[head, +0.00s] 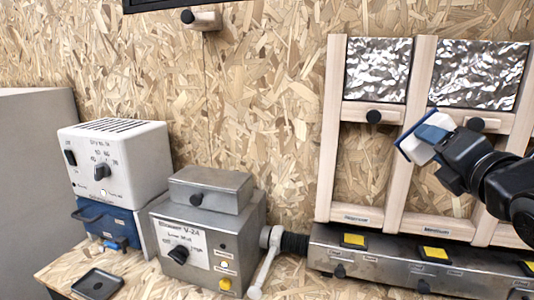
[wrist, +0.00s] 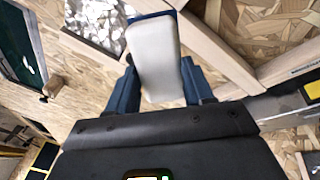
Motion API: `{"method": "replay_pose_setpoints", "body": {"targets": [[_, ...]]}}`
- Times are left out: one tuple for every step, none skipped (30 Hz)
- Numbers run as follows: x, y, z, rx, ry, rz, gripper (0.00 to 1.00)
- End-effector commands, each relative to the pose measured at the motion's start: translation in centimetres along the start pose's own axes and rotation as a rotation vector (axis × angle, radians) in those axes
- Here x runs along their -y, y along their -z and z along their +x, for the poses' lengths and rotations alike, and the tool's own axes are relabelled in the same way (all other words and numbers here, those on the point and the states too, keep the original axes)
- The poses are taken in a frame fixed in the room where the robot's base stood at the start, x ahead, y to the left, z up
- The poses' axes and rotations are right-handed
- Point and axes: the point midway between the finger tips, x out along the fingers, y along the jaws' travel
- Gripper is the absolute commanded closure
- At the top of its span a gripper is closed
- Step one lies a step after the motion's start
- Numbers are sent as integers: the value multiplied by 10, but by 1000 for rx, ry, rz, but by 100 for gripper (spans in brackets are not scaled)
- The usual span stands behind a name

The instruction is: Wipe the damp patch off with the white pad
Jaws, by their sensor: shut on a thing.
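The white pad (head: 422,143) has a blue edge on its far side. In the head view it is at the right, in front of the wooden frame on the wall. My gripper (head: 438,144) is shut on the pad and holds it out to the left, tilted. In the wrist view the white pad (wrist: 157,58) stands between the two blue fingers of my gripper (wrist: 160,85). I cannot make out a damp patch for certain in either view. I cannot tell whether the pad touches the frame or the wall.
The wooden frame (head: 326,165) carries foil panels (head: 379,70) and black knobs. Below it runs a metal ledge (head: 385,262) with yellow squares. A grey metal box (head: 205,240), a white device (head: 115,160) and a black tray (head: 98,284) stand at the left.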

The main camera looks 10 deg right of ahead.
Motion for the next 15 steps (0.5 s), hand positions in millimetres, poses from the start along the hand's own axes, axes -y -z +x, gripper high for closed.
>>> {"method": "replay_pose_setpoints", "body": {"targets": [[5, 20, 3, -12, -4, 8, 73], [8, 30, 6, -18, -7, 9, 73], [10, 44, 9, -23, -15, 8, 73], [13, 56, 11, -30, -19, 9, 73], [15, 67, 13, -35, -25, 9, 73], [18, 80, 16, -40, -32, 7, 73], [20, 90, 19, -46, -37, 7, 73], [21, 100, 20, -50, -42, 7, 73], [24, 111, 23, -55, -47, 6, 73], [25, 120, 25, -60, -53, 5, 73], [27, 128, 26, -63, -57, 6, 73], [29, 138, 29, -68, -63, 4, 73], [31, 146, 30, -72, -66, 4, 73], [32, 154, 32, -76, -70, 4, 73], [33, 162, 34, -79, -75, 2, 73]]}}
